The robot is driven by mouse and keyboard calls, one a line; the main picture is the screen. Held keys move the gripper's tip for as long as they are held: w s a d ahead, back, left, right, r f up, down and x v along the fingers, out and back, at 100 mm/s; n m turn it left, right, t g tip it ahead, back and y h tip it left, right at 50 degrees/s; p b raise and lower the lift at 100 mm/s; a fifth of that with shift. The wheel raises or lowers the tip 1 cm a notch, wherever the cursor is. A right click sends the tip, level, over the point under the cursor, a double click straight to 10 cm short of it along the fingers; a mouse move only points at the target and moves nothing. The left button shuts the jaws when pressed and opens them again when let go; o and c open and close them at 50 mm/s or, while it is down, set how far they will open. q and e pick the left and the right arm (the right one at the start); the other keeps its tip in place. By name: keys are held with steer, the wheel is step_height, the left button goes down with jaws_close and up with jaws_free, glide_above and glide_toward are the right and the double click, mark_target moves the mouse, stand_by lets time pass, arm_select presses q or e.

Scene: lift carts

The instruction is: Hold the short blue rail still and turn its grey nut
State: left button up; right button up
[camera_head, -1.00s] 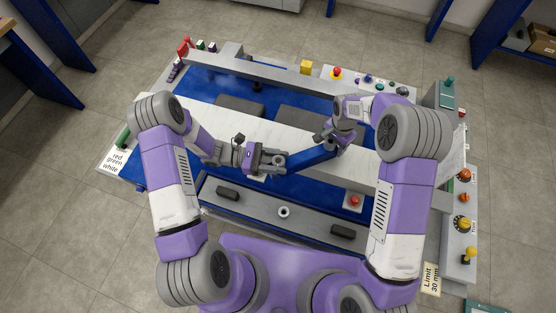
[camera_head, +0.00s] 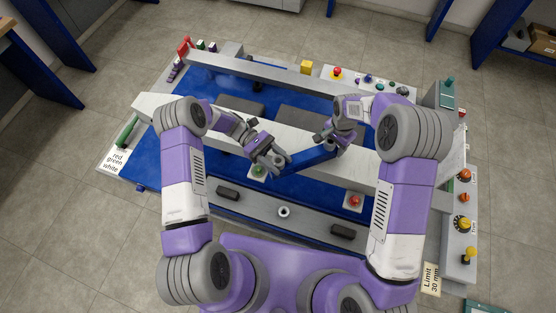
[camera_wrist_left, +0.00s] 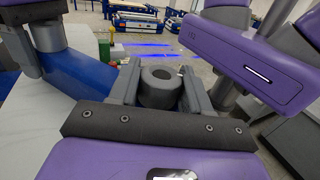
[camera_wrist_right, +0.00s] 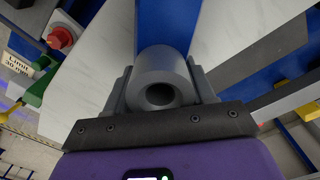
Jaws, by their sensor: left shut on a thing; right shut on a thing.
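The short blue rail (camera_head: 310,160) lies at a slant above the white beam in the head view, with a grey round piece at each end. My left gripper (camera_head: 281,162) is shut on the grey nut at the rail's left end. In the left wrist view the nut (camera_wrist_left: 158,86) is a ring with a dark hole, between both fingers. My right gripper (camera_head: 330,145) is shut on a grey hollow cylinder at the other end. It fills the jaws in the right wrist view (camera_wrist_right: 160,78), with the blue rail (camera_wrist_right: 165,24) running away from it.
The long white beam (camera_head: 205,127) crosses the blue cart behind my grippers. A green button (camera_head: 258,171) and a red button (camera_head: 354,201) stand on the near side. A grey front ledge (camera_head: 262,207) bears dark pads. Knobs line the right panel (camera_head: 458,250).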

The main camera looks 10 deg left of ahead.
mark_target(278, 159)
arm_select(q)
steer(key=m+g+y, duration=0.5)
steer(key=shift+w+d+r+g, duration=0.1)
steer(key=shift+g, duration=0.3)
arm_select(e)
steer(key=shift+s+a, duration=0.1)
steer(key=shift+a, duration=0.05)
arm_select(q)
steer(key=shift+y, duration=0.4)
steer(key=o, duration=1)
step_height(278, 159, up, 10)
arm_select(e)
steer(key=o, duration=1.4)
steer(key=shift+c, duration=0.2)
